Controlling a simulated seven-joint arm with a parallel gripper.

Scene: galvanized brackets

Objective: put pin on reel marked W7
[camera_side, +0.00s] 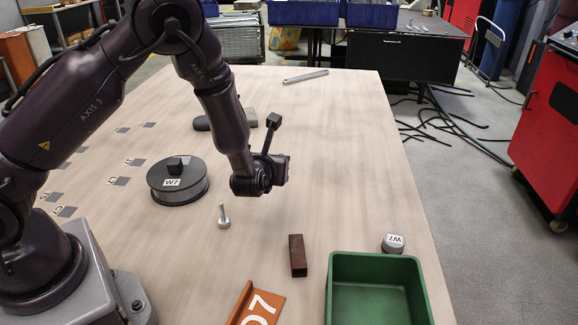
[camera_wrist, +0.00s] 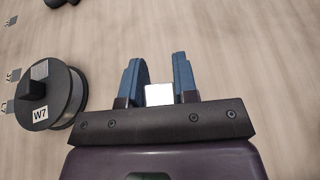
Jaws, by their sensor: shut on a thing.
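A silver pin (camera_side: 223,216) with a thin shaft and a wide foot stands upright on the table in the side view, apart from my arm. The dark round reel (camera_side: 180,190) marked W7 lies left of my gripper, with a small black block on top. The reel also shows at the left of the wrist view (camera_wrist: 62,95). My gripper's blue fingers (camera_wrist: 159,88) are shut on a pale square-faced piece (camera_wrist: 159,95), right of the reel. I cannot tell what that piece is. The fingers are hidden in the side view.
A grey cap (camera_side: 393,243), also marked W7, is by the green bin (camera_side: 375,257). A brown block (camera_side: 298,256) and an orange bracket (camera_side: 257,303) are near the front. Dark lumps (camera_side: 202,123) and a metal bar (camera_side: 305,76) lie behind.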

